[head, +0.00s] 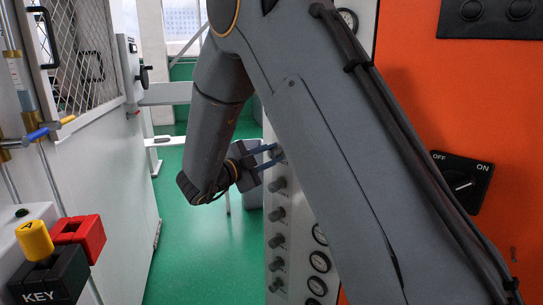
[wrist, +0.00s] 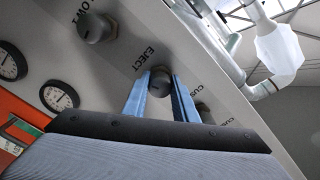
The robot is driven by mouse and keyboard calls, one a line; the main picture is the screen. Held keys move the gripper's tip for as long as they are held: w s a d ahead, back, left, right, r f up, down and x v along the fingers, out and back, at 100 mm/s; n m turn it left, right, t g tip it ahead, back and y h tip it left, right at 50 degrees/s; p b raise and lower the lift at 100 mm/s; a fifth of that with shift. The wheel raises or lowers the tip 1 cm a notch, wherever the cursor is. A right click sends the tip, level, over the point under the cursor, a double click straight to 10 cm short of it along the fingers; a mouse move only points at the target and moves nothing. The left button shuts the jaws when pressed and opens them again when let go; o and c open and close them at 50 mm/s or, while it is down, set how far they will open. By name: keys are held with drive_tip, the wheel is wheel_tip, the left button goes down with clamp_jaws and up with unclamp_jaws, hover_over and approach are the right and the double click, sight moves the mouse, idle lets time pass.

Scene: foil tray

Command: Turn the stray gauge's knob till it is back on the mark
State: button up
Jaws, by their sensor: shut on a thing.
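My gripper (head: 272,157) reaches the white panel (head: 269,238) in the head view, with its blue fingers at the upper end of a column of grey knobs. In the wrist view, my gripper (wrist: 160,92) is shut on a round grey knob (wrist: 159,80), one finger on each side. The label EJECT is printed near this knob. Dark-rimmed gauges show in the wrist view, one nearer (wrist: 60,97) and one at the left edge (wrist: 10,60). Their needles and marks are too small to read, so I cannot tell which gauge is stray. My arm hides part of the panel.
Another knob (wrist: 97,27) sits on one side of the held knob, and a partly hidden knob (wrist: 203,109) on the other. An orange panel with an ON/OFF switch (head: 463,181) is at right. A key box (head: 48,278) stands at left. The green floor (head: 195,262) between is clear.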

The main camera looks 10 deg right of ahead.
drive_tip(key=o, duration=1)
drive_tip(key=shift+o, duration=0.2)
drive_tip(key=shift+a, duration=0.1)
drive_tip(key=v, duration=0.7)
drive_tip(key=shift+s+a, duration=0.25)
idle(1.2)
